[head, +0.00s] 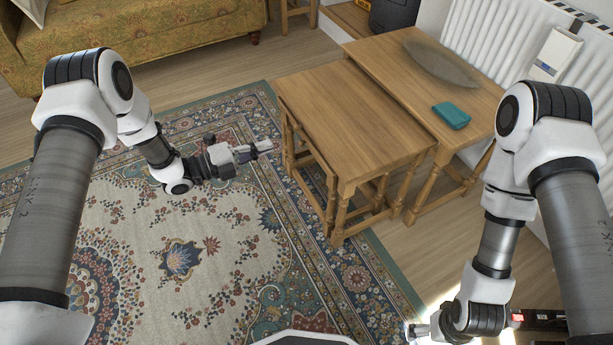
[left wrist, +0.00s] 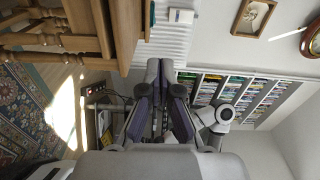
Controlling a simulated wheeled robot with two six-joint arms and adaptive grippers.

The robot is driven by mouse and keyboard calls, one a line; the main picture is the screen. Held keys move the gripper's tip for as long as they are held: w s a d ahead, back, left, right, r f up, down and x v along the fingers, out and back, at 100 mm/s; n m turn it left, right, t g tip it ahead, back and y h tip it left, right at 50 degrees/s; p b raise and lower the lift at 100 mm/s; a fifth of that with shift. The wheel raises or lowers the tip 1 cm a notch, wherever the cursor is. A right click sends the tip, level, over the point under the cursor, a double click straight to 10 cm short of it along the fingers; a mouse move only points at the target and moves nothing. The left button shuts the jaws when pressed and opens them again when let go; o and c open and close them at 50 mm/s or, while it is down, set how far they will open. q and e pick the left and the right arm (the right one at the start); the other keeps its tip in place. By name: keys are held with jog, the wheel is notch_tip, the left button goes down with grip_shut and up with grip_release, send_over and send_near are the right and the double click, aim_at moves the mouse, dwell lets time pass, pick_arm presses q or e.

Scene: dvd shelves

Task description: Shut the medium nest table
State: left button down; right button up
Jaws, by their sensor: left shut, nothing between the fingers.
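The medium nest table (head: 352,118) is wooden with turned legs and stands pulled out to the left from under the larger nest table (head: 440,80). Part of its top lies bare in front of the larger one. A smaller frame with legs (head: 305,165) shows under its left side. My left gripper (head: 268,147) is shut and empty, just left of the medium table's left side; I cannot tell whether it touches. Its fingers also show in the left wrist view (left wrist: 159,68), together. My right gripper (head: 412,330) is low at the bottom right, small and partly cut off.
A grey dish (head: 440,62) and a teal case (head: 451,115) lie on the larger table. A white radiator (head: 500,40) stands behind it. A patterned rug (head: 200,250) covers the floor at left, with a yellow sofa (head: 140,40) beyond. Shelves of cases (left wrist: 240,95) show in the left wrist view.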

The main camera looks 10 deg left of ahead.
pick_arm(q)
notch_tip(320, 180, down, 8)
jog(key=w+a+b, duration=0.1)
jog(key=a+b, duration=0.1)
jog(key=b, duration=0.9)
send_near(316, 142)
jog(key=shift+t, duration=0.3)
jog(key=x, duration=0.4)
jog(key=f+x, duration=0.1)
jog(key=x, duration=0.1)
jog(key=shift+d, duration=0.25)
jog(key=shift+w+d+r, duration=0.1)
jog(key=shift+w+d, duration=0.1)
jog(key=shift+d+r, duration=0.1)
pick_arm(e)
notch_tip(316, 142, down, 15)
pick_arm(q)
jog(key=shift+w, duration=0.1)
